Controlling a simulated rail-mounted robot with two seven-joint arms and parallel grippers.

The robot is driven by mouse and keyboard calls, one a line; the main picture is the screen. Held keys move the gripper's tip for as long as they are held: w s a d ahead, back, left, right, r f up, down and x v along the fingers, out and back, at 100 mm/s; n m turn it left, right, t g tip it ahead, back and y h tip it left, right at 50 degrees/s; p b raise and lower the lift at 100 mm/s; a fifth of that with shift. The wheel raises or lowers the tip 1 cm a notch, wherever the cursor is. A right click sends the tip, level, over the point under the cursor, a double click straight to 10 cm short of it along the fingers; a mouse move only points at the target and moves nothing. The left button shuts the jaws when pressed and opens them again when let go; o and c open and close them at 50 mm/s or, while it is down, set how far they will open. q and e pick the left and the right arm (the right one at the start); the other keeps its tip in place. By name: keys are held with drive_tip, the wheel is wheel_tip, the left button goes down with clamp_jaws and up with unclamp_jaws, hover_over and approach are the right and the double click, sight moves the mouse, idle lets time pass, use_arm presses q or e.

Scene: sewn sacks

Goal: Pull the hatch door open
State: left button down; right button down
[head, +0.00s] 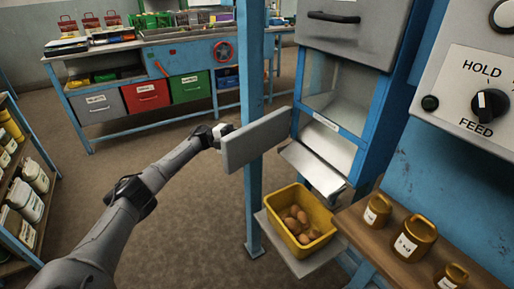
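The hatch door (257,139) is a flat grey panel that stands swung out to the left of the blue cabinet (366,118). Behind it the cabinet's opening (338,92) shows, with a metal chute below. My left gripper (221,131) is at the door's outer left edge, partly hidden behind the panel. I cannot tell whether its fingers are shut on a handle, as the door's far face is hidden. My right gripper is not in view.
A blue post (251,60) stands behind the door. A yellow bin (301,226) with brown round items sits below the chute. A HOLD/FEED knob (490,105) is at upper right. Open floor lies left.

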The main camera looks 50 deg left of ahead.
use_arm(q)
drive_tip(key=shift+a, duration=0.2)
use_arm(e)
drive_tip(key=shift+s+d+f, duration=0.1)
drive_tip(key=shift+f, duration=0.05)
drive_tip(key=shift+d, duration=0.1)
use_arm(q)
drive_tip(key=c, duration=1.1)
unclamp_jaws()
drive_tip(key=shift+c, duration=0.2)
